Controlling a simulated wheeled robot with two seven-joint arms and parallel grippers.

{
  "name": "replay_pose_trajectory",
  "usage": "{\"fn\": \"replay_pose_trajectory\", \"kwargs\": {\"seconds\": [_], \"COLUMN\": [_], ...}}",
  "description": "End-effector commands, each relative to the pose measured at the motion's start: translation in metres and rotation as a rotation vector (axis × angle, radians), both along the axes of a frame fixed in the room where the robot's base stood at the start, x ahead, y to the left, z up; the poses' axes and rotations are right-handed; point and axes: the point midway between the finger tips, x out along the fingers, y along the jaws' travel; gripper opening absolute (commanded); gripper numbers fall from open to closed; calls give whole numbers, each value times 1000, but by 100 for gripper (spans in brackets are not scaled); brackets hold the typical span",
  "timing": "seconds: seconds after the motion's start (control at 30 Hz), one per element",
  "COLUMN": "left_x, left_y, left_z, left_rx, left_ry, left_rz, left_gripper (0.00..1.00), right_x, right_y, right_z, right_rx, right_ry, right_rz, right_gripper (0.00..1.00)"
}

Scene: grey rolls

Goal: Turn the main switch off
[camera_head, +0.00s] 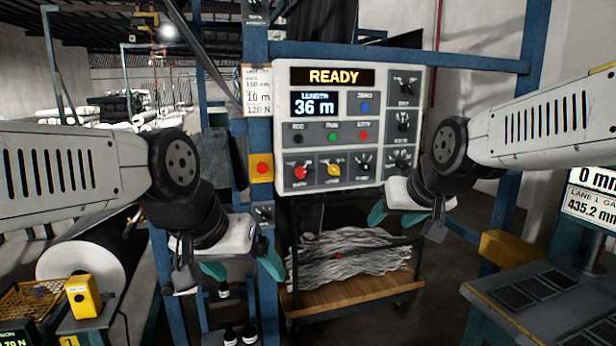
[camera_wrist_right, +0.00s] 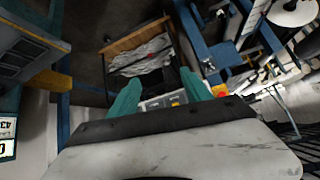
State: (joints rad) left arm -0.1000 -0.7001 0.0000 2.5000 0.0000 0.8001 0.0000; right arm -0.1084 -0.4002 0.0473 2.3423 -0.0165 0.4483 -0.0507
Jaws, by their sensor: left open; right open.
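The control panel (camera_head: 318,148) is upright on a blue frame, with a READY sign and a 36 m display. Its bottom row has a red rotary knob (camera_head: 300,171), a yellow rotary knob (camera_head: 333,170) and black knobs; their labels are too small to read surely, so I cannot tell which is the main switch. My left gripper (camera_head: 243,268) is open and empty, below and left of the panel. My right gripper (camera_head: 396,218) is open and empty by the panel's lower right corner. In the right wrist view its teal fingers (camera_wrist_right: 160,92) are apart, with part of the panel showing between them.
A red button on a yellow plate (camera_head: 262,168) is left of the panel. A cart (camera_head: 350,294) with grey strands stands below. A desk (camera_head: 545,300) with a screen is at right. A large roll (camera_head: 80,262) and a yellow box (camera_head: 83,297) are at left.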

Motion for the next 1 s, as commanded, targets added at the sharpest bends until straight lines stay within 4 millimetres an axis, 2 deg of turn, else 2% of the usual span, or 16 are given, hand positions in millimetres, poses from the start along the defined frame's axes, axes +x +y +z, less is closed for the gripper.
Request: {"fn": "replay_pose_trajectory", "kwargs": {"seconds": [0.03,0.2,0.4,0.5,0.6,0.7,0.8,1.0], "left_x": [0,0,0,0,0,0,0,0], "left_y": [0,0,0,0,0,0,0,0], "left_z": [0,0,0,0,0,0,0,0], "left_rx": [0,0,0,0,0,0,0,0], "left_ry": [0,0,0,0,0,0,0,0], "left_rz": [0,0,0,0,0,0,0,0], "left_gripper": [86,86,86,86,86,86,86,86], "right_x": [32,130,229,270,302,324,336,348], "right_y": [12,52,107,135,159,176,187,195], "right_z": [2,12,6,-5,-17,-30,-38,-43], "right_rx": [-5,-4,30,58,88,113,132,145], "right_ry": [-41,-219,-425,-526,-619,-693,-745,-785], "right_rz": [21,81,135,152,158,153,147,139], "right_gripper": [57,57,57,57,57,57,57,57]}}
